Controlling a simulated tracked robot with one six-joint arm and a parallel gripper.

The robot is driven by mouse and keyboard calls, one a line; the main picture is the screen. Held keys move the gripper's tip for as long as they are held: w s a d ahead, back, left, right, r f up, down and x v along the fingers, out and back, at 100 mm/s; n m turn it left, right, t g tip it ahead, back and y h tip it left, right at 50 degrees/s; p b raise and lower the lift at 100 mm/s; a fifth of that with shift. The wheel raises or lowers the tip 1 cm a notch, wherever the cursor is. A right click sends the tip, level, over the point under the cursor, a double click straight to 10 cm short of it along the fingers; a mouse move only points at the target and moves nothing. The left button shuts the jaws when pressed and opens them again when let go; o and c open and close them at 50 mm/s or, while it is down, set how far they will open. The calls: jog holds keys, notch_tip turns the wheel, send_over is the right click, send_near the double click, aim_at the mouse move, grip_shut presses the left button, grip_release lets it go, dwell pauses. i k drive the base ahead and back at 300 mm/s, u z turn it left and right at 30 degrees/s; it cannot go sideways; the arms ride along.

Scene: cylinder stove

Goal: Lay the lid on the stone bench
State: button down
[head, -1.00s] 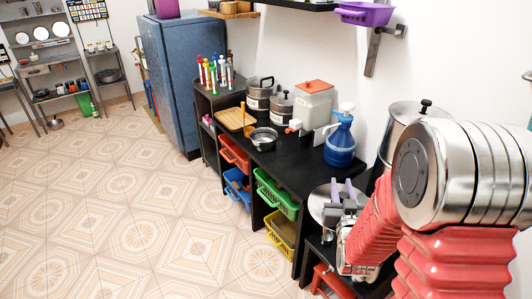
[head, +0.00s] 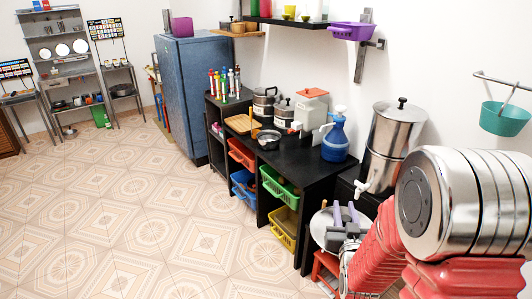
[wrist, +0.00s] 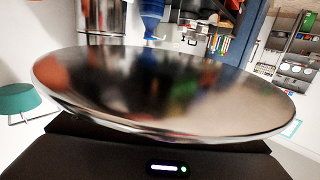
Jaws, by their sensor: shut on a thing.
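The lid (head: 321,224) is a round, shiny metal disc. My gripper (head: 345,212), with purple fingertips, is shut on it in the head view, near the right front end of the bench. The lid is held in front of that end and overlaps it in the picture; it looks clear of the top. In the wrist view the lid (wrist: 165,95) fills the middle, seen at a low angle, and hides the fingertips. The long black bench (head: 310,172) runs along the wall; I cannot tell if it is stone.
A blue pump bottle (head: 337,138) stands toward the bench's right end, with a white-and-orange dispenser (head: 311,107) and pots behind. A steel urn with tap (head: 396,140) stands right of it. A red object (head: 325,268) is below the lid. The tiled floor (head: 150,215) is clear.

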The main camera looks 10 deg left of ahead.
aim_at(297, 168)
jog(key=k, duration=0.45)
jog(key=u, duration=0.4)
jog(key=i, duration=0.95)
jog(key=u, duration=0.8)
jog(key=i, duration=2.2)
jog(key=z, duration=0.6)
